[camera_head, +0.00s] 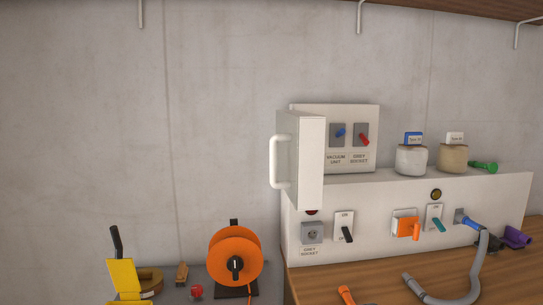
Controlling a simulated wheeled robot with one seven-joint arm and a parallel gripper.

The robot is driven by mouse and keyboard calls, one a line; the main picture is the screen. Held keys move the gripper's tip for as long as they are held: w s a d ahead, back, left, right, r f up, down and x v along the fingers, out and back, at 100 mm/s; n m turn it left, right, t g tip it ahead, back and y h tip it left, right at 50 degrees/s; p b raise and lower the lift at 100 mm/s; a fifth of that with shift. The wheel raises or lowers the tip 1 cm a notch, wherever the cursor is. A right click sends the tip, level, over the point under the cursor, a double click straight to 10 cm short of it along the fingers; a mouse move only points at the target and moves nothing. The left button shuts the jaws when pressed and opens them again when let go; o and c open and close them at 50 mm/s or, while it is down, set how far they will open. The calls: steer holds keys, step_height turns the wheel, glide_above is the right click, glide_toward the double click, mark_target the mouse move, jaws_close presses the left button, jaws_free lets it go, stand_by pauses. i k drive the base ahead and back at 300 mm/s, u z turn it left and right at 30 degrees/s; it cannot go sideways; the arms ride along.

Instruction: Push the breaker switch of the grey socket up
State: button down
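The white breaker box (352,111) stands on the white panel, with its door (311,165) swung open at the left. Inside are two grey breaker plates. The right one, labelled "grey socket" (359,159), has a red switch (364,139) that appears tilted downward. The left one, labelled "vacuum unit" (336,159), has a blue switch (340,132) that appears tilted upward. The grey socket (312,233) is low on the panel's left, with nothing visibly plugged in. My gripper is not in view.
The open door with its white handle (279,162) juts out left of the breakers. Two jars (411,160) (453,160) stand right of the box. A grey hose (460,298), an orange reel (235,256) and a yellow object (123,278) are below. A shelf overhangs above.

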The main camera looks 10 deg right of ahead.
mark_target(364, 140)
steer(key=u, duration=1.65)
steer(key=k, duration=1)
steer(key=z, duration=1.7)
steer(key=i, duration=0.5)
steer(key=u, duration=0.05)
